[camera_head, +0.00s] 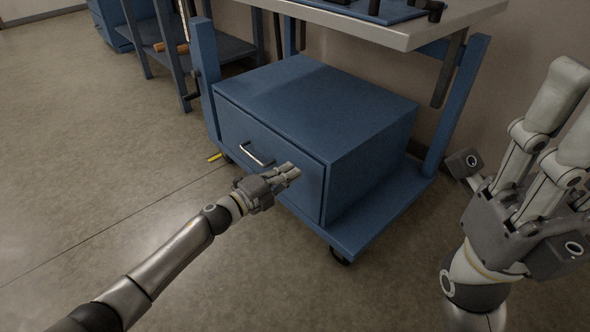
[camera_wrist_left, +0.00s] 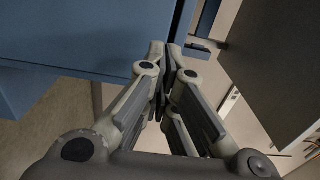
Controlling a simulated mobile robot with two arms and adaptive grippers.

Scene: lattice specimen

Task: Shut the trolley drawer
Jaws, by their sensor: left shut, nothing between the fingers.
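The trolley's blue drawer box (camera_head: 320,105) sits on the lower shelf. Its front (camera_head: 232,125) carries a metal bar handle (camera_head: 257,155). A thin seam runs behind the front's top edge; I cannot tell whether the front is flush. My left gripper (camera_head: 292,172) is shut and empty, its fingertips at the drawer front to the right of the handle. I cannot tell whether they touch it. In the left wrist view the closed fingers (camera_wrist_left: 168,62) are beside the blue surface (camera_wrist_left: 80,28). My right gripper (camera_head: 565,115) is up at the right edge, apart from the drawer, its fingertips partly cut off.
The grey tabletop (camera_head: 400,32) overhangs the drawer box, with a blue tray (camera_head: 375,12) on it. Blue posts (camera_head: 465,100) stand at the trolley's corners. A blue shelf unit (camera_head: 220,48) stands behind at left.

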